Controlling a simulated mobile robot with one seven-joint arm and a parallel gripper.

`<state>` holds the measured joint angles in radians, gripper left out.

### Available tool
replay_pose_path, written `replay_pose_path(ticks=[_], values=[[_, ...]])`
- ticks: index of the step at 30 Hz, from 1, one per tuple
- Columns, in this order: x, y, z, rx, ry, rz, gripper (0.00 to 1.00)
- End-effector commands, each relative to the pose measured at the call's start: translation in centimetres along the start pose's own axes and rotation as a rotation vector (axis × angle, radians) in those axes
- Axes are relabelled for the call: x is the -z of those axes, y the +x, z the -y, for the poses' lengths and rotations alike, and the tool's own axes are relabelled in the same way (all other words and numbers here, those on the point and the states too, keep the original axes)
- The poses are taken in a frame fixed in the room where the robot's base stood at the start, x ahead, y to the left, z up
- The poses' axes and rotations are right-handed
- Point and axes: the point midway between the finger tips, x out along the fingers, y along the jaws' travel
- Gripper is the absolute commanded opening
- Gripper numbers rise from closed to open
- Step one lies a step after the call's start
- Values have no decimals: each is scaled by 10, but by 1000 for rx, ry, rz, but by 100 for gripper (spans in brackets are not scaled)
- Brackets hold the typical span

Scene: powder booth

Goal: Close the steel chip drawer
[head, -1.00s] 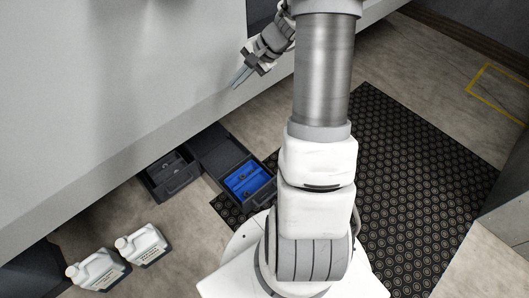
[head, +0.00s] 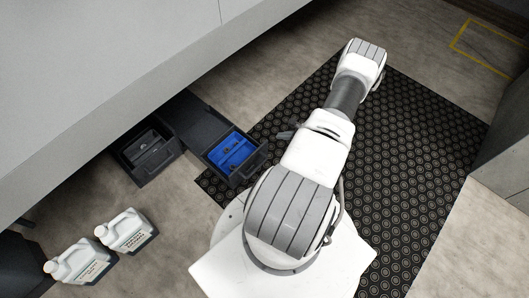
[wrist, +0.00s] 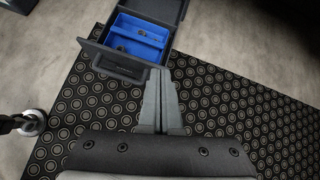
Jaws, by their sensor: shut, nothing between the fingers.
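Two dark drawers stand pulled out low under the grey machine. The one with a blue insert (head: 231,151) sticks out far and holds a few small dark items. The other, with a dark interior (head: 149,157), is to its left and is out less far. I cannot tell which is the steel chip drawer. My gripper (head: 284,135) is low, just right of the blue-insert drawer. In the wrist view my gripper (wrist: 160,72) is shut and empty, its fingertips by the right end of that drawer's front (wrist: 112,62). Whether they touch is unclear.
Two white jugs (head: 82,262) (head: 126,231) stand on the floor at the lower left. A black studded mat (head: 400,150) covers the floor in front of the drawers. The grey machine body (head: 120,80) overhangs the drawers. A grey block (head: 505,150) stands at the right.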

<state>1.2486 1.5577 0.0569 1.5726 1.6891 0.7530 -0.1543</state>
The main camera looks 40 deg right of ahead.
Motion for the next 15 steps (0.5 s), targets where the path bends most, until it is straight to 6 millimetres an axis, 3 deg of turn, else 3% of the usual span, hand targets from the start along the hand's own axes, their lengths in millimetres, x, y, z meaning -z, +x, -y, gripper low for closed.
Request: replay_pose_path(ticks=[1, 6, 9, 15], values=[[27, 10, -11, 19, 64, -7, 0], [75, 24, -33, 69, 201, -25, 0], [87, 28, -39, 83, 238, -31, 0], [92, 45, -40, 85, 247, -32, 0]])
